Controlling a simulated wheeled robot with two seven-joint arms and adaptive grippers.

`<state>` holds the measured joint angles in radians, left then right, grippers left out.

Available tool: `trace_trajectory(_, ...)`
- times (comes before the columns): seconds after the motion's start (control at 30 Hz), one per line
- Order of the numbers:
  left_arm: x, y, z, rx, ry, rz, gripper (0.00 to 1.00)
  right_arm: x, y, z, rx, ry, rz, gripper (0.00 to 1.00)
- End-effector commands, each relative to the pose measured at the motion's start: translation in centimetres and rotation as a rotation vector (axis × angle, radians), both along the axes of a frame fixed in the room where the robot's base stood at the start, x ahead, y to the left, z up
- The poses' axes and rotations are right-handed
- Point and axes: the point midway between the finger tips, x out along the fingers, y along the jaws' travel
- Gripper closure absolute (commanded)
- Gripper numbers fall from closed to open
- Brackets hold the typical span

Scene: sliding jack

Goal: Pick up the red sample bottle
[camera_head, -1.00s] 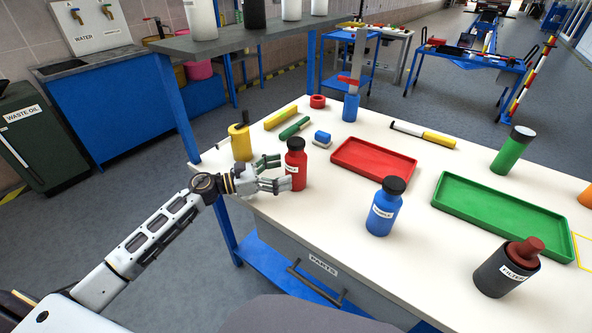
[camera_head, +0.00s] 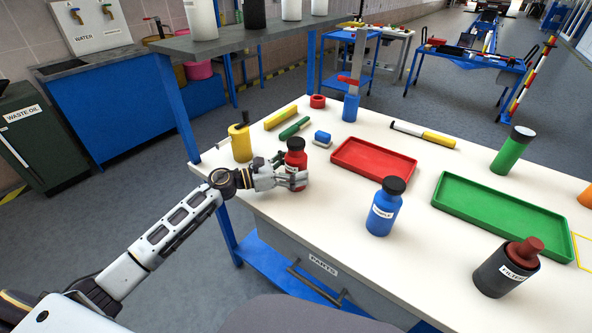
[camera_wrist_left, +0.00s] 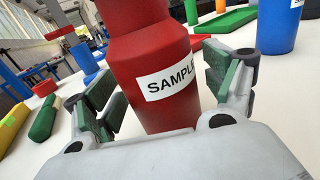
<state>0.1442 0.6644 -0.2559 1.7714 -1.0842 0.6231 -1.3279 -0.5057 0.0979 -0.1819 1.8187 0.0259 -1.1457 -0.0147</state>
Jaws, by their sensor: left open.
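The red sample bottle (camera_head: 296,160) with a dark cap stands upright near the left edge of the white workbench. In the left wrist view the red bottle (camera_wrist_left: 155,70), with its "SAMPLE" label, stands between the two green-padded fingers. My left gripper (camera_head: 289,170) is open around the bottle, with its fingers on either side; in the left wrist view the left gripper (camera_wrist_left: 168,105) shows a small gap at the left finger. Whether the right finger touches is hard to tell. My right gripper is not in view.
A blue bottle (camera_head: 385,206) stands to the right, near a red tray (camera_head: 374,172) and a green tray (camera_head: 502,216). A yellow can (camera_head: 240,143) stands close behind the gripper. Bare bench lies between the red and blue bottles.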

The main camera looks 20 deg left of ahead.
Motion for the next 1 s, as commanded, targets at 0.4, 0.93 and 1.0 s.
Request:
trace_trajectory(0.4, -0.02, 0.0, 0.01, 0.0, 0.0, 0.0, 0.31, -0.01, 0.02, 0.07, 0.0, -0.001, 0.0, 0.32)
trace_trajectory(0.93, -0.01, 0.0, 0.1, 0.0, -0.001, 0.0, 0.7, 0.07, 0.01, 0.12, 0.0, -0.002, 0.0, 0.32)
trace_trajectory(1.0, -0.01, 0.01, 0.2, 0.0, -0.001, 0.0, 0.7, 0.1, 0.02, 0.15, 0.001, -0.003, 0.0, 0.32)
